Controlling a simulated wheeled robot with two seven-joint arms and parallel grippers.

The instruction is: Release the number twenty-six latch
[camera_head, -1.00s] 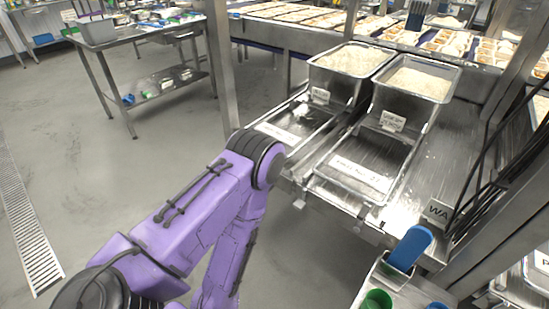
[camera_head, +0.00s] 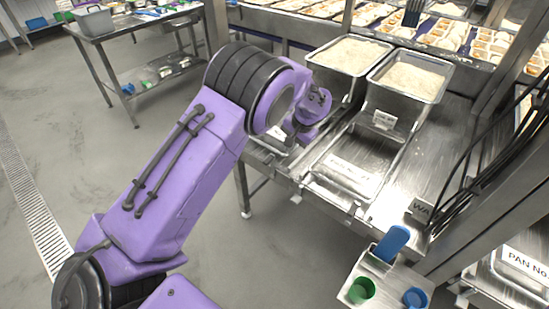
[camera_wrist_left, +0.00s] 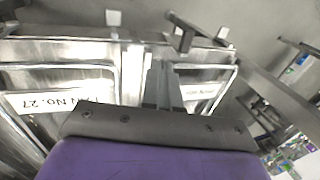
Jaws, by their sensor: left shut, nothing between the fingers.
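My left gripper (camera_wrist_left: 165,88) shows in the wrist view with its dark fingers together and nothing between them. They point at the front edge of the metal bench, between two shallow tray bays. The bay on the left there has a label ending in No. 27 (camera_wrist_left: 60,103). The other bay has a white label (camera_wrist_left: 200,92) too blurred to read. A dark metal bracket (camera_wrist_left: 185,40) stands out from the edge just beyond the fingertips, apart from them as far as I can tell. I cannot tell if it is the twenty-six latch. In the head view my arm hides the fingers.
Two metal pans of rice, a left one (camera_head: 312,62) and a right one (camera_head: 371,78), stand behind the bays.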

